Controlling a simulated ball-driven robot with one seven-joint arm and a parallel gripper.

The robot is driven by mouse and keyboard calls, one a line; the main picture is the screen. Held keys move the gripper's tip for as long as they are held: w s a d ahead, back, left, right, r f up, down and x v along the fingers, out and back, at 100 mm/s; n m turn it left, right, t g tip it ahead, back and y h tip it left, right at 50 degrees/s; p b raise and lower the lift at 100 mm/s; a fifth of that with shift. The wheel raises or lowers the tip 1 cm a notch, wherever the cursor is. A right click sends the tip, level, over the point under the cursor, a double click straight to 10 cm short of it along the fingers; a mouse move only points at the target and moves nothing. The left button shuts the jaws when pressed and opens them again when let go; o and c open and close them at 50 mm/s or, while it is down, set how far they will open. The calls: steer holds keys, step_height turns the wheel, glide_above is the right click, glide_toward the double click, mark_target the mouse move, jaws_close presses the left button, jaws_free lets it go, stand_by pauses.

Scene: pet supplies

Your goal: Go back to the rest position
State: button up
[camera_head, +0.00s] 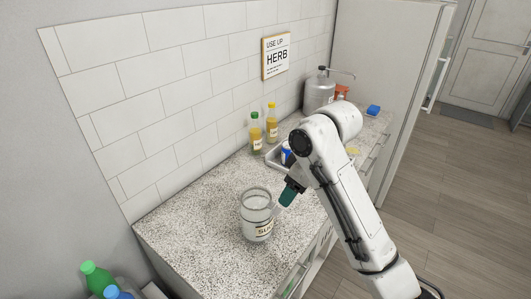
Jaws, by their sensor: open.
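My arm reaches in from the lower right, bent over the counter (185,250), with its white links across the right of the view. My gripper (279,209) points down and left, just right of a clear glass jar (255,205). The jar stands upright on the speckled counter and has a partly hidden label that starts with "SU".
Two bottles with yellow contents, one green-capped (256,134) and one yellow-capped (271,124), stand by the wall. Behind my arm are a tray (272,158), a metal dispenser (319,90) and a blue item (373,110). Green (97,278) and blue bottles are lower left. The counter's front left is clear.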

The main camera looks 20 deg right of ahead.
steer(key=shift+f, duration=0.15)
steer(key=s+a+f+m+b, duration=0.2)
steer(key=s+f+m+b, duration=0.15)
steer(key=s+f, duration=1.3)
steer(key=s+d+f+m+g+h+b, duration=0.1)
steer(key=s+d+f, duration=0.3)
steer(key=s, duration=0.6)
steer(key=s+d+f+m+g+h+b, duration=0.1)
steer(key=s+d+f+m, duration=0.3)
steer(key=s+f, duration=0.3)
steer(key=s, duration=0.3)
steer(key=shift+s+d+h, duration=0.15)
steer(key=shift+d+h, duration=0.05)
steer(key=shift+h, duration=0.1)
